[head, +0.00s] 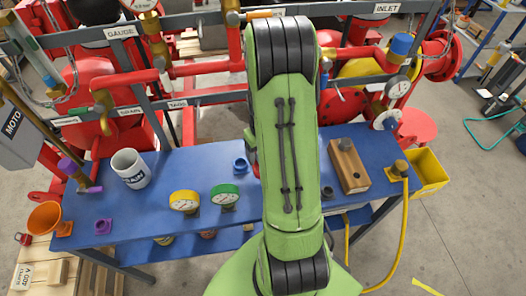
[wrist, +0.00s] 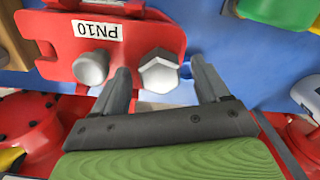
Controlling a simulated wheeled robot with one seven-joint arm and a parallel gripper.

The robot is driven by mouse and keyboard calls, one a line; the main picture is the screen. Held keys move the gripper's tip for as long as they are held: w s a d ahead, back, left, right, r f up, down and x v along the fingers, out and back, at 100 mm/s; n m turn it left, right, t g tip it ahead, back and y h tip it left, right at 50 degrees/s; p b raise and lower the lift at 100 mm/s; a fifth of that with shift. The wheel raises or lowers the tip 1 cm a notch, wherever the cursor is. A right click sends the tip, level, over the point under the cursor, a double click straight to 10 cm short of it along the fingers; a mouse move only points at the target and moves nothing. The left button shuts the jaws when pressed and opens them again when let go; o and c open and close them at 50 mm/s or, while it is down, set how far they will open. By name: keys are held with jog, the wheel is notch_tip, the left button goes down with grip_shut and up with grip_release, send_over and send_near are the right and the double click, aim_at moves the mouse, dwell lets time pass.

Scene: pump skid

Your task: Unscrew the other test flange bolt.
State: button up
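In the wrist view a red flange plate (wrist: 128,52) carries a white PN10 label (wrist: 97,30). Two grey bolts sit on it: a left bolt (wrist: 91,68) and a right bolt (wrist: 159,72) with a clear hex head. My gripper (wrist: 160,66) is open and empty. Its two fingers lie either side of the right bolt in the picture, with a gap on each side; how deep they reach is hard to tell. The left finger is between the two bolts. In the head view my green arm hides the gripper and the bolts.
Red pipework and grey rails stand behind.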

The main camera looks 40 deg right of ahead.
notch_tip(320, 180, up, 16)
jog(key=p, duration=0.1)
jog(key=shift+p, duration=0.3)
jog(key=shift+s+f, duration=0.1)
dwell(0.4)
